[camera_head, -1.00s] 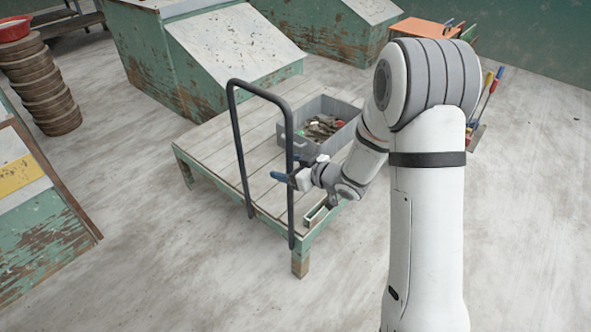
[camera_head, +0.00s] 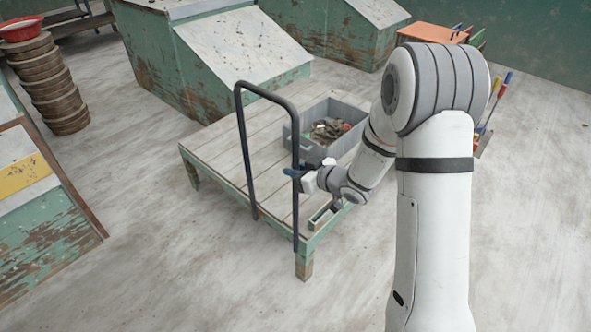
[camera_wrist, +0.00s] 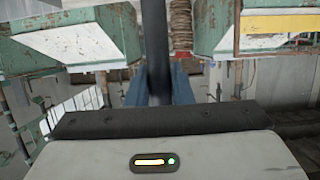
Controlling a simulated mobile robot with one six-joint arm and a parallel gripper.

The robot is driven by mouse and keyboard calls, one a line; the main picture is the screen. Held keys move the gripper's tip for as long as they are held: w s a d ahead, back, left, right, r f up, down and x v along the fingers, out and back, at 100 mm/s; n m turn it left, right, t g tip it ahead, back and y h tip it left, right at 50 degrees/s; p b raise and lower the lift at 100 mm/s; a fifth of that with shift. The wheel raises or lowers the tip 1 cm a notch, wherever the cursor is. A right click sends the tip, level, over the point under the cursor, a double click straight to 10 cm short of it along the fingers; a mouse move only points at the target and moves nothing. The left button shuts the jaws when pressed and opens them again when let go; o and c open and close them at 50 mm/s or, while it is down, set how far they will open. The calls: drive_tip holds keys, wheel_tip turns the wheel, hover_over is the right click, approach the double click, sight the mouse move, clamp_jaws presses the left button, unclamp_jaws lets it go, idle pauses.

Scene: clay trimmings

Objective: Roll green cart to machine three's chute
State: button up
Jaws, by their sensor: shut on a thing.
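The green cart (camera_head: 215,146) is a low plank platform with worn green edges and legs, standing on the floor in the middle of the head view. Its dark tube handle (camera_head: 247,150) rises at the near left end. My gripper (camera_head: 297,174) is shut on the handle's right upright, partway up. In the wrist view the upright (camera_wrist: 155,40) runs between the blue fingers (camera_wrist: 160,85). Green machines with pale sloping chutes stand behind the cart (camera_head: 240,45), further back (camera_head: 375,10) and at the left (camera_head: 25,175). I cannot tell which is machine three.
A grey bin (camera_head: 311,150) with clay scraps and tools rides on the cart. A stack of brown discs (camera_head: 55,88) topped by a red bowl (camera_head: 20,30) stands at the left. Long-handled tools (camera_head: 490,110) stand at the right.

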clamp_jaws()
drive_tip(key=shift+s, duration=0.1)
drive_tip(key=s+a+b, duration=0.2)
drive_tip(key=s+a, duration=0.3)
drive_tip(key=s, duration=0.1)
drive_tip(key=shift+s, duration=0.15)
